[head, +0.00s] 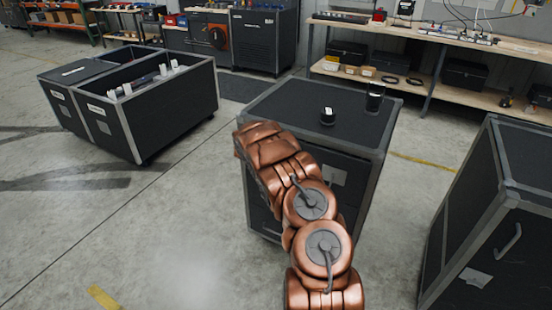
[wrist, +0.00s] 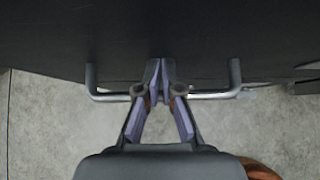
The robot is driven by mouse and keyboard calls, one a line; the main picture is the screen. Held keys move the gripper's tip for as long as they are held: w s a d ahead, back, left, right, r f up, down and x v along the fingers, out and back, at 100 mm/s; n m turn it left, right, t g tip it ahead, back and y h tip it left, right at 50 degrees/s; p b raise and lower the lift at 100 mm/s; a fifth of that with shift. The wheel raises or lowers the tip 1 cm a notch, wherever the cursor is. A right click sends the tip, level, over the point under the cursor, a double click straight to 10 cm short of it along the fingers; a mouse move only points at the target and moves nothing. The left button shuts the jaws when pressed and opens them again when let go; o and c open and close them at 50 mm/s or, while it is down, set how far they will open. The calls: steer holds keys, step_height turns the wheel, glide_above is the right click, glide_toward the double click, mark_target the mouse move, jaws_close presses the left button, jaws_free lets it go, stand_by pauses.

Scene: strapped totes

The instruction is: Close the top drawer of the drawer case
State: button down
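The drawer case (head: 290,103) is a black case with grey metal edges, in the middle of the head view. My arm covers much of its front, so I cannot tell how far its top drawer stands out. In the wrist view a grey bar handle (wrist: 215,96) sticks out from a dark front panel (wrist: 230,40). My gripper (wrist: 160,72) is at the middle of this handle, with its fingertips together and crossing the bar toward the panel. I cannot tell whether the fingers touch the bar. In the head view my gripper is hidden behind my arm.
A small black container (head: 328,117) and a clear jar (head: 375,97) stand on the case. An open two-part tote (head: 180,112) is at the left. Another black case (head: 500,215) stands close at the right. Workbenches (head: 465,42) line the back. The floor at the left front is clear.

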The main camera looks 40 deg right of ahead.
steer(key=shift+d+r, duration=0.3)
steer(key=shift+r, duration=0.3)
steer(key=a+f+p+v, duration=0.1)
steer(key=v, duration=0.8)
steer(key=shift+a+r, duration=0.2)
steer(key=shift+s, duration=0.2)
steer(key=s+a+r+m+g+y, duration=0.1)
steer(key=s+a+r+m+g, duration=0.1)
steer(key=s+a+r+m, duration=0.5)
steer(key=s+a+r+m+g, duration=0.1)
steer(key=s+a+r+m, duration=0.4)
steer(key=s+r, duration=0.6)
steer(key=s+a+m+g+y, duration=0.2)
steer(key=s+a+m+y, duration=0.6)
steer(key=s+a, duration=1.9)
steer(key=shift+s+a+m, duration=0.4)
steer(key=shift+s+m, duration=0.6)
